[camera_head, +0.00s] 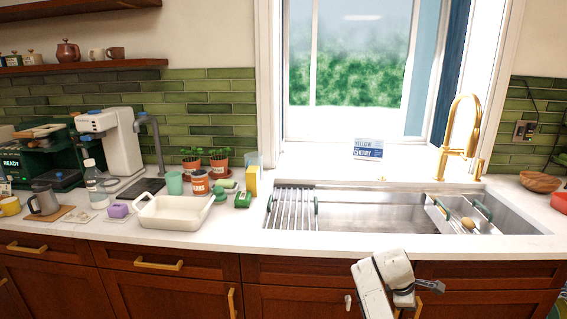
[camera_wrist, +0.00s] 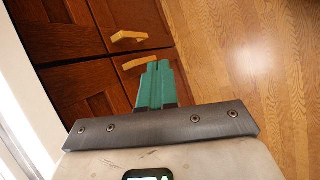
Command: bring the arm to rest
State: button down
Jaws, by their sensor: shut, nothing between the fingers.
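My gripper (camera_wrist: 158,68) shows in the wrist view with its two green fingers pressed together and nothing between them. It points over the wooden floor and the cabinet fronts. In the head view my arm is folded low at the bottom, right of the middle, in front of the cabinets below the sink. My gripper (camera_head: 438,287) shows there at the right end of the arm, small and dark, below the counter's front edge. It appears clear of the counter and the cabinets, though the exact gap to the cabinet doors is hard to tell.
A white counter (camera_head: 70,231) runs along the wall with a steel sink (camera_head: 370,215) and a gold faucet (camera_head: 463,140). A white baking dish (camera_head: 172,220) and small items stand left. Brown cabinets (camera_wrist: 62,42) have protruding brass handles (camera_wrist: 128,37). The wooden floor (camera_wrist: 245,60) is clear.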

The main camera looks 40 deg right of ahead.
jog(key=w+a+f+m+t+y, duration=0.1)
jog(key=a+f, duration=0.2)
jog(key=a, duration=0.8)
jog(key=a+f+m+t+y, duration=0.1)
jog(key=a+f+m+t, duration=0.15)
jog(key=a, duration=0.85)
jog(key=s+a+m+y, duration=0.1)
jog(key=s+a, duration=0.4)
jog(key=a, duration=0.4)
jog(key=s+a+r+m+y, duration=0.1)
jog(key=s+a+y, duration=0.1)
jog(key=s+a, duration=0.3)
jog(key=a, duration=0.4)
jog(key=shift+r, duration=0.25)
jog(key=shift+d, duration=0.1)
